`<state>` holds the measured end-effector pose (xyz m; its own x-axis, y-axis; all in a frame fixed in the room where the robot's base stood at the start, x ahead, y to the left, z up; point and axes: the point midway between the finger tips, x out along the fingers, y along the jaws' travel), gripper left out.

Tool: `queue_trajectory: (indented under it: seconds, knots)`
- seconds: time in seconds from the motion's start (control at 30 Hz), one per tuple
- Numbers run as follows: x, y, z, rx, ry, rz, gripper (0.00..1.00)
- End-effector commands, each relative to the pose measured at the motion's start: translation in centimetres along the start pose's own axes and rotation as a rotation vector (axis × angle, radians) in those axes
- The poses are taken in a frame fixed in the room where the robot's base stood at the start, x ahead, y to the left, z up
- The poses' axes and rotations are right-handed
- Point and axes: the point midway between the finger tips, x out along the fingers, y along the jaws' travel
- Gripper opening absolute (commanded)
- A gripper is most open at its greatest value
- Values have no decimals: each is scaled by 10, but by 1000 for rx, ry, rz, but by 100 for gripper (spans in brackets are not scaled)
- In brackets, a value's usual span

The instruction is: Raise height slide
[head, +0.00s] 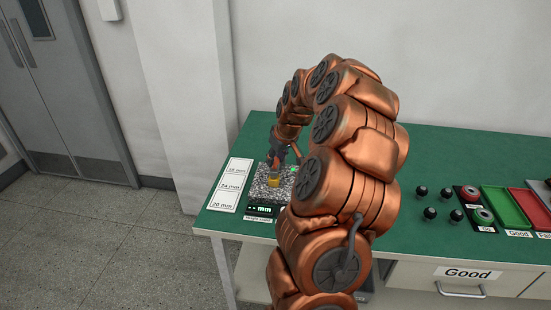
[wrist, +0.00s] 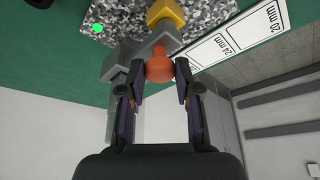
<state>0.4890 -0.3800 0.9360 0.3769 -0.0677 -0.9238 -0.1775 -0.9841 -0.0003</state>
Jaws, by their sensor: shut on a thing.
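The height gauge stands on a speckled granite plate (head: 262,190) at the left of the green bench. In the wrist view a grey upright (wrist: 118,65) of the gauge rises from the speckled plate (wrist: 120,18). An orange round knob (wrist: 160,69) on the grey slide (wrist: 160,45) sits between my fingertips. My gripper (wrist: 160,78) is shut on this knob. In the head view my gripper (head: 283,152) is small and partly hides the gauge. A yellow block (wrist: 166,13) is on the plate below the slide; it also shows in the head view (head: 273,181).
A white card marked with millimetre sizes (head: 232,185) lies left of the plate. A display reading mm (head: 262,210) sits at its front. Several black knobs (head: 430,213), a green tray (head: 505,206) and a red tray (head: 532,208) are at the right.

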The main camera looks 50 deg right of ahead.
Motion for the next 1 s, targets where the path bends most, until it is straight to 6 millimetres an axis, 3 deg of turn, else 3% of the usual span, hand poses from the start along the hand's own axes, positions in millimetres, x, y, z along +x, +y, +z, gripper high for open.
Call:
queue_trajectory:
  seconds: [0.27, 0.6, 0.83, 0.87, 1.0]
  knots:
    - [-1, 0, -1, 0, 1, 1, 0]
    - [-26, 1, -12, 0, 2, 2, 0]
    - [-27, 1, -12, 1, 1, 1, 0]
    - [-27, 1, -12, 1, 1, 1, 33]
    - [-27, 0, -11, 1, 1, 1, 48]
